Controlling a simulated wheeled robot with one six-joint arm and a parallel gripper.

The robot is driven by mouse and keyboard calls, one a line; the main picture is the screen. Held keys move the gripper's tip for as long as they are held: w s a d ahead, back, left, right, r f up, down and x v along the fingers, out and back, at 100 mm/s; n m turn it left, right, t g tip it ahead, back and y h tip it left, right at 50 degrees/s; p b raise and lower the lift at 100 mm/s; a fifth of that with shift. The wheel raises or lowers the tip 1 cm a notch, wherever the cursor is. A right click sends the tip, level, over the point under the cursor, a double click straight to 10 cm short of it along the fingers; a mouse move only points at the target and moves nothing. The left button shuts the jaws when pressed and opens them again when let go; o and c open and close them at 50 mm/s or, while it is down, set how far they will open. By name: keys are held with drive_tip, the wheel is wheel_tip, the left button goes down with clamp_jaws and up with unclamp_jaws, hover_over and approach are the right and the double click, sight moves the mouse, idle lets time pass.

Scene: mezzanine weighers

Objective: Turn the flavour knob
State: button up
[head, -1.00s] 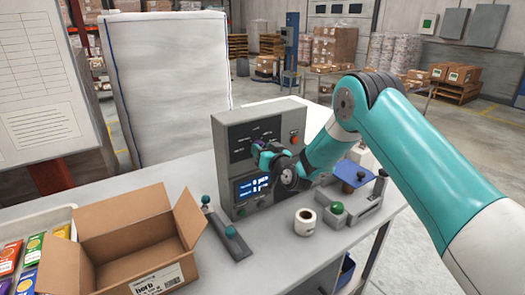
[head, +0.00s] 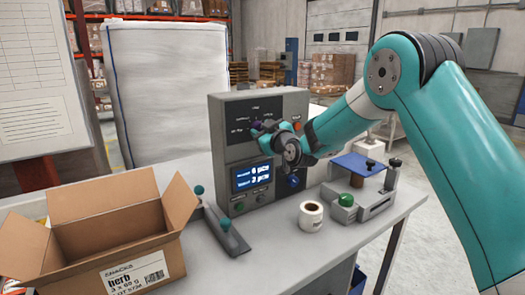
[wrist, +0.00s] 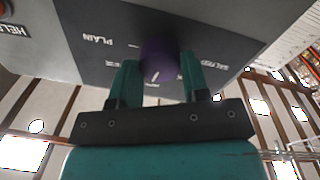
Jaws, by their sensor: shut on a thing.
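The flavour knob is purple and sits on the dark panel of the grey control box (head: 222,178). In the wrist view the purple knob (wrist: 159,62) shows a pale pointer line and lies between my gripper's two teal fingers. My gripper (wrist: 157,80) is shut on it. In the head view my gripper (head: 262,128) reaches the panel from the right and partly hides the knob. The wrist view shows a PLAIN label (wrist: 95,40) left of the knob and another label, hard to read, right of it. The box's lit display (head: 258,175) is below my gripper.
An open carton (head: 72,235) marked "herb" stands at the left. An orange button (head: 297,127) is close to my gripper.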

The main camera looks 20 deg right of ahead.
drive_tip(key=shift+f+n+b, duration=0.15)
drive_tip(key=shift+n+b, duration=0.65)
drive_tip(key=shift+b, duration=0.6)
drive_tip(key=o, duration=0.9)
drive_tip(key=b+v, duration=0.6)
drive_tip(key=v, duration=1.1)
drive_tip(key=shift+s+d, duration=0.1)
drive_tip(key=shift+s, duration=0.15)
